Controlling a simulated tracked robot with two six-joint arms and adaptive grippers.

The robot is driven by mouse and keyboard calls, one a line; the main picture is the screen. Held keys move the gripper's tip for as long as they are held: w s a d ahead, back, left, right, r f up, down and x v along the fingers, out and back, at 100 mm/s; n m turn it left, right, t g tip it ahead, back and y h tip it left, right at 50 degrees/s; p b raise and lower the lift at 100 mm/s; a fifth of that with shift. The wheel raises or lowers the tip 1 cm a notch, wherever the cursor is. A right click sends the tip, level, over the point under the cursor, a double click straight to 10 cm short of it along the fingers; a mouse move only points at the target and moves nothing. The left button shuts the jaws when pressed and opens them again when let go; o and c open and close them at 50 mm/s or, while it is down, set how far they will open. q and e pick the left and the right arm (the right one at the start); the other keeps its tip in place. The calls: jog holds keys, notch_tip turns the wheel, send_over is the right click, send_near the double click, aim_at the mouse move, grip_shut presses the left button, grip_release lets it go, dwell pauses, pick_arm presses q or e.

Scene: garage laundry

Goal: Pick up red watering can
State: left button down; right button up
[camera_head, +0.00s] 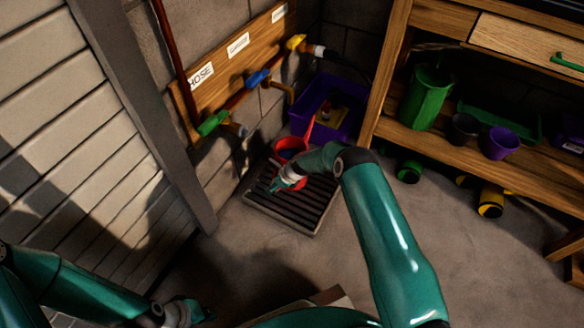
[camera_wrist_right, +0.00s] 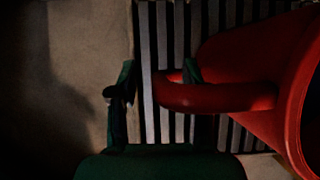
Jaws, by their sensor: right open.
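The red watering can (camera_head: 291,146) stands on the dark slatted floor grate (camera_head: 318,215), with a thin red part rising from it at its right. My right gripper (camera_head: 277,184) is beside the can's near side, low over the grate. In the right wrist view the can's body (camera_wrist_right: 290,100) fills the right side, and its red handle (camera_wrist_right: 235,97) reaches left into the space between the open fingers of the right gripper (camera_wrist_right: 158,78). The fingers are not closed on it. My left gripper (camera_head: 198,313) is far from the can, at the bottom; its fingers are too dark to read.
A purple crate (camera_head: 318,100) stands behind the can by the wall. Taps on a wooden board (camera_head: 230,62) are above. A wooden shelf unit (camera_head: 460,152) with a green can (camera_head: 427,95) and pots is at right. Open floor (camera_head: 440,235) lies at front right.

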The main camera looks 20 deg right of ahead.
grip_shut()
dwell(0.3)
